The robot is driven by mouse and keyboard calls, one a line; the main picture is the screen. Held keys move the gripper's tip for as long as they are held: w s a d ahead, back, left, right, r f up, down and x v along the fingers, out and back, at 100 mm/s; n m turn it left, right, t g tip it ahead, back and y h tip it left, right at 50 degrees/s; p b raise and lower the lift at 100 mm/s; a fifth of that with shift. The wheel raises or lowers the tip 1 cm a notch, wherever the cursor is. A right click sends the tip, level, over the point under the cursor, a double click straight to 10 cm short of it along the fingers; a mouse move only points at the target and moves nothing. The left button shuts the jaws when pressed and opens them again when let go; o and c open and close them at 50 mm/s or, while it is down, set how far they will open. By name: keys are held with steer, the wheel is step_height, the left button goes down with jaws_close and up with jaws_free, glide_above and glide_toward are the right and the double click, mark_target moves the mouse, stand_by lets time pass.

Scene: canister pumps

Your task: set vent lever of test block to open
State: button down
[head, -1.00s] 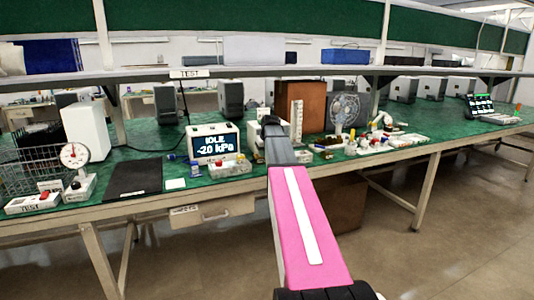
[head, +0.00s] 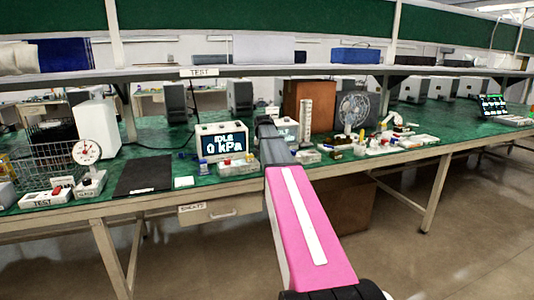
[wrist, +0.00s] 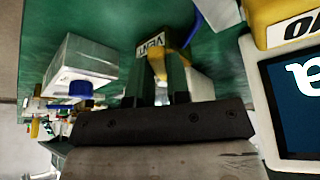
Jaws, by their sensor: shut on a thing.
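In the wrist view my gripper (wrist: 161,78) is shut on a yellow lever (wrist: 157,64), which shows between the two dark fingers. A white label reading VENT (wrist: 150,46) sits just beyond the lever and appears upside down. A pale block (wrist: 200,83), apparently the test block, shows beside the right finger; the fingers hide part of it. The lever's exact angle is hard to tell. In the head view my own arm covers the gripper's fingers and the lever.
A wire basket (head: 52,150) and dial gauge (head: 86,152) stand at left.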

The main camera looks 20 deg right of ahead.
stand_by(0.3)
steer(key=c, duration=1.1)
jaws_free()
steer(key=v, duration=1)
steer(key=shift+s+r, duration=0.1)
steer(key=shift+r, duration=0.3)
